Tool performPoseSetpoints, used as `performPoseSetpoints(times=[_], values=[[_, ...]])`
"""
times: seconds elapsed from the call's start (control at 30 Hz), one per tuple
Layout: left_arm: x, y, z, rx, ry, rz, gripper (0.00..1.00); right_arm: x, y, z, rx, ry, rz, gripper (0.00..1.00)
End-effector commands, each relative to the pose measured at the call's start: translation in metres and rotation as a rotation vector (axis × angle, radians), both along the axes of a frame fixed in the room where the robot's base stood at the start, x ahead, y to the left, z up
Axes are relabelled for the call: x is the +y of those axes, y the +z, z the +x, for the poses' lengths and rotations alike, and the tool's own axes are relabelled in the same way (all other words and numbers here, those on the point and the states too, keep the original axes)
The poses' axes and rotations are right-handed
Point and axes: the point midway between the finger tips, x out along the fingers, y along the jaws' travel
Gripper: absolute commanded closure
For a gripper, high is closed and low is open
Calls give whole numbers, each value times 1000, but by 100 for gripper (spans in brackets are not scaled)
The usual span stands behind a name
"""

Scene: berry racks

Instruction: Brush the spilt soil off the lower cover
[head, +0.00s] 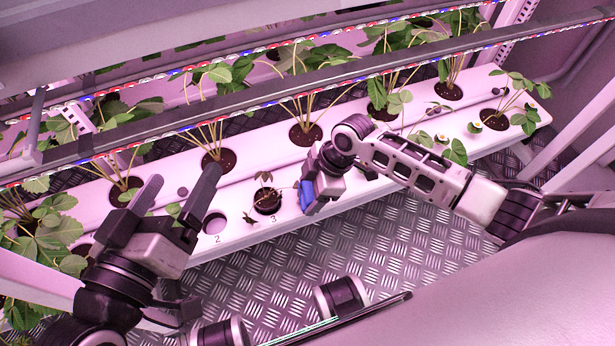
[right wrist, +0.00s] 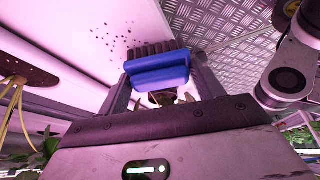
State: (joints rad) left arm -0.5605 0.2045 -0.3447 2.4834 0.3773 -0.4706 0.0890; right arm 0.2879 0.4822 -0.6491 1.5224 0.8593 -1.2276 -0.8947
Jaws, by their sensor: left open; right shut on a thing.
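The lower cover (head: 238,190) is a long white panel with planted holes. Dark specks of spilt soil (right wrist: 112,38) lie scattered on its pale surface in the right wrist view. My right gripper (head: 311,188) is shut on a brush with a blue handle (right wrist: 158,70) and short dark bristles. The blue part also shows in the head view (head: 306,194), at the cover's front side. The specks are just beyond the bristles; whether the bristles touch the cover is unclear. My left gripper (head: 181,188) is open and empty over the cover's left part, fingers pointing away.
A wilted brown plant (head: 266,198) stands in the hole marked 3, left of the brush. An empty hole (head: 215,222) marked 2 is beside it. Leafy plants (head: 306,130) line the cover. A light bar (head: 330,75) crosses above. Metal tread floor (head: 340,250) lies in front.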

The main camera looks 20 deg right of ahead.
Motion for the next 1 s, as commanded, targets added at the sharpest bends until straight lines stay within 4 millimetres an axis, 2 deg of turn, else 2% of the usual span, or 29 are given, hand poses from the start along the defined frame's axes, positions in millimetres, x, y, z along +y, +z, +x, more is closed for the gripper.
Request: performPoseSetpoints(times=[0.43, 0.8, 1.0], values=[[0, 1, 0, 0, 0, 0, 12, -18, -4, 2, -1, -1, 1, 57], [0, -15, 0, 0, 0, 0, 12, -17, -8, 31, -1, 0, 1, 57], [0, -17, 0, 0, 0, 0, 12, -17, -7, 37, -1, 0, 0, 57]])
